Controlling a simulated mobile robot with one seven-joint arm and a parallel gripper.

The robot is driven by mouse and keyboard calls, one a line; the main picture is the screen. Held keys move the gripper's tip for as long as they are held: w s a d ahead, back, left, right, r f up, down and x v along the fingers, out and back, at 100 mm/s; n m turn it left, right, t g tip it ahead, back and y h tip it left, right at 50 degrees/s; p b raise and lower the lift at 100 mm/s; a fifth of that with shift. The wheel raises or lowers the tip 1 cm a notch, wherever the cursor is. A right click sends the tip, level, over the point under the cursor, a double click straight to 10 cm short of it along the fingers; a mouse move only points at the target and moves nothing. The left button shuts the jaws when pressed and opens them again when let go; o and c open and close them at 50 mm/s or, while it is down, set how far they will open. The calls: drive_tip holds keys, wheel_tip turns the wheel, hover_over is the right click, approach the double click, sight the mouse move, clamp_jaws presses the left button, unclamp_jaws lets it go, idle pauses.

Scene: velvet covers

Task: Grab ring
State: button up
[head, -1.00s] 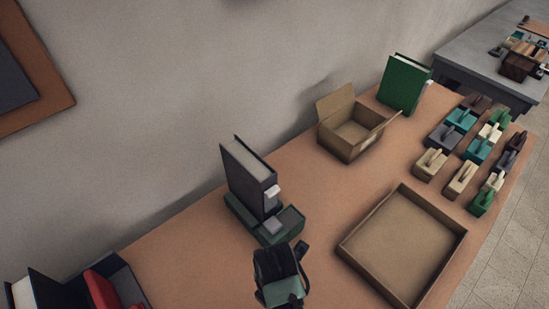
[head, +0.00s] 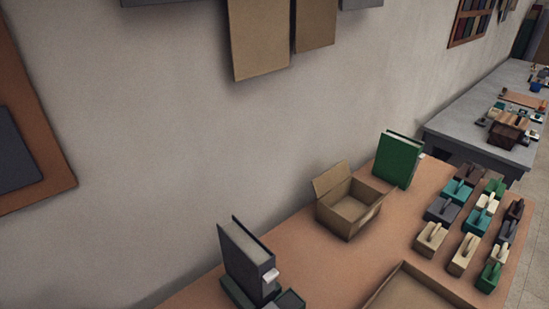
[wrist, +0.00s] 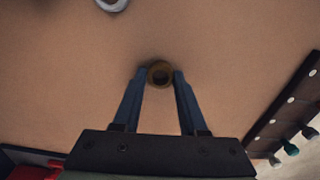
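A small brown, brass-like ring (wrist: 160,73) shows in the wrist view, with its dark hole facing the camera. My gripper (wrist: 160,72) points down at the tan table top (wrist: 230,60). Its two blue-grey fingers stand apart, one on each side of the ring, with what looks like a narrow gap. Whether the ring rests on the table is hard to tell. A pale grey round thing (wrist: 113,4) is cut off at the top edge. The head view does not show my gripper or the ring.
In the head view, an open cardboard box (head: 347,222), a green book (head: 398,160), a dark upright book (head: 245,258) and rows of small blocks stand on the table. A shallow tray (head: 408,285) lies in front. A dark strip with pegs (wrist: 285,115) is at right in the wrist view.

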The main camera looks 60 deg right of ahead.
clamp_jaws()
drive_tip(key=shift+r, duration=0.1)
